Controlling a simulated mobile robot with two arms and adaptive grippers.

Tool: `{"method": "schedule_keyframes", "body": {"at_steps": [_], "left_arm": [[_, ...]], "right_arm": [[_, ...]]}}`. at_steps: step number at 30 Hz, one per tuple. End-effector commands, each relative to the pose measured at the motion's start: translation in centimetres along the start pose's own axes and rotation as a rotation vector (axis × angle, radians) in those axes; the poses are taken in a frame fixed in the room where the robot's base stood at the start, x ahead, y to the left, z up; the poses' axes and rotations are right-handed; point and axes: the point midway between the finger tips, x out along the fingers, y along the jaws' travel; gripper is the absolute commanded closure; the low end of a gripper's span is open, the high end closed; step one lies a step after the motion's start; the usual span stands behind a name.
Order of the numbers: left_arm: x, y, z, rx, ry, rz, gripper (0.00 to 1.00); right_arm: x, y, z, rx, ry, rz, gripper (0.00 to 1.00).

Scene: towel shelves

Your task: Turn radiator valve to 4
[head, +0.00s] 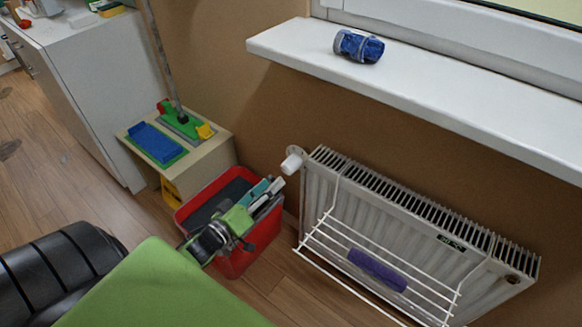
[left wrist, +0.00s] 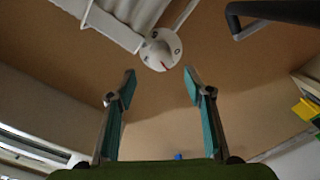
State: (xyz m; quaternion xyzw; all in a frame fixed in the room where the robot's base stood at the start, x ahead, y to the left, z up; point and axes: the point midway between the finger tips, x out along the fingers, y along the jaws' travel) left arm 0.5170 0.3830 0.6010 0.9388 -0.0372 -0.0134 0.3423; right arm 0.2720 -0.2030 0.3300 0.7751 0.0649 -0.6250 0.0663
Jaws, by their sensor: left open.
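The white radiator valve knob (head: 292,163) sticks out at the upper left corner of the white radiator (head: 400,215). In the left wrist view the round face of the valve knob (left wrist: 160,50) shows markings and a small red mark; I cannot read its setting for sure. My left gripper (head: 268,192) is below and to the left of the knob in the head view, over the red bin. In the left wrist view its teal fingers (left wrist: 159,82) are spread apart and empty, with the knob beyond the gap between their tips. My right gripper is out of view.
A red bin (head: 238,259) stands beside the radiator. A white wire rack (head: 318,240) holding a purple towel (head: 377,270) hangs on its front. A windowsill (head: 440,85) with a blue item (head: 358,46) juts out above. A small cabinet (head: 213,152) stands left.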

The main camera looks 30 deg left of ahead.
Motion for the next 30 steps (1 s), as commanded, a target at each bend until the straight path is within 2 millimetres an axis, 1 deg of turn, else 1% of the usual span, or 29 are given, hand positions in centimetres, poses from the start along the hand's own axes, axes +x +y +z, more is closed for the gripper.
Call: {"method": "schedule_keyframes", "body": {"at_steps": [1, 6, 9, 12, 16, 20, 23, 26, 29, 30], "left_arm": [[1.4, 0.0, -0.1, 0.002, 0.004, 0.003, 0.53], [5.0, -0.1, 0.0, 0.003, 0.003, 0.002, 0.53], [6.7, 0.0, 0.0, 0.002, 0.002, 0.002, 0.53], [8.0, -0.1, 0.0, 0.002, 0.001, 0.0, 0.53], [8.9, 0.0, 0.0, 0.002, 0.0, 0.0, 0.53], [9.3, 0.0, 0.0, 0.003, -0.001, -0.001, 0.53], [9.3, 0.0, 0.0, 0.002, -0.001, -0.001, 0.53], [9.3, 0.0, 0.0, 0.002, -0.001, -0.001, 0.53], [9.2, 0.0, 0.0, 0.002, -0.001, -0.001, 0.76], [9.2, 0.0, 0.0, 0.002, -0.001, -0.001, 0.86]], "right_arm": [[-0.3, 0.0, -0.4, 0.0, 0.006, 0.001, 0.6], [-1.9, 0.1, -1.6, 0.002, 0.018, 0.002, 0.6], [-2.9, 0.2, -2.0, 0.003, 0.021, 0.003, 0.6], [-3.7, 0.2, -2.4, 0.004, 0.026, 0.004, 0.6], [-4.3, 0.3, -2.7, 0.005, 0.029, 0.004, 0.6], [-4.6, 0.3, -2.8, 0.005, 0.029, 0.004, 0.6], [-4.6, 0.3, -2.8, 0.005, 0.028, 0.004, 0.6], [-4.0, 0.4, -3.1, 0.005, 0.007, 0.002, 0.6], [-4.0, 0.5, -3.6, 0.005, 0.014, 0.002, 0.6], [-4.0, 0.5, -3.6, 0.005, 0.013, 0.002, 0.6]]}}
